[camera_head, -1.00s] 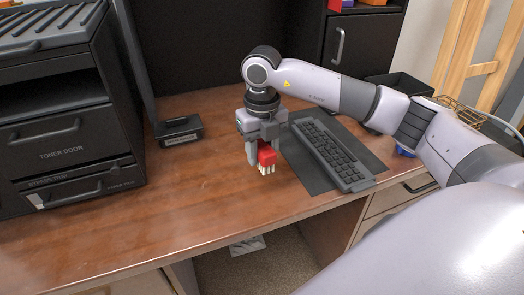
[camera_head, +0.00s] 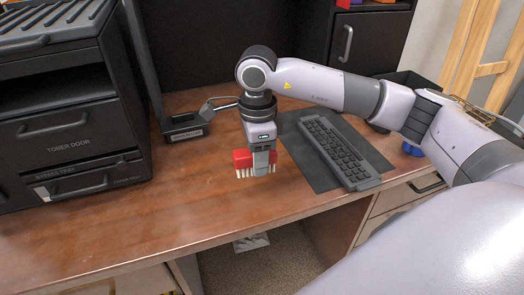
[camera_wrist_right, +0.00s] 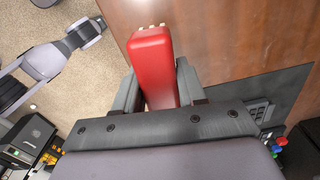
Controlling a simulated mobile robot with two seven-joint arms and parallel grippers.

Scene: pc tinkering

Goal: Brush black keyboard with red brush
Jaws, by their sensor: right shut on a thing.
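My right gripper (camera_head: 262,166) is shut on the red brush (camera_head: 243,159), above the wooden desk and left of the keyboard. The brush's pale bristles point down in the head view. The right wrist view shows the red brush (camera_wrist_right: 152,62) between the two fingers (camera_wrist_right: 155,85). The black keyboard (camera_head: 340,152) lies on a dark mat (camera_head: 298,155), apart from the brush. A corner of the keyboard shows at the right of the wrist view (camera_wrist_right: 262,110).
A black printer (camera_head: 70,130) stands on the left of the desk (camera_head: 180,212). A small black stand (camera_head: 186,130) is behind the gripper. A dark box (camera_head: 408,85) and a blue item (camera_head: 411,149) lie right of the keyboard. The front left desk area is clear.

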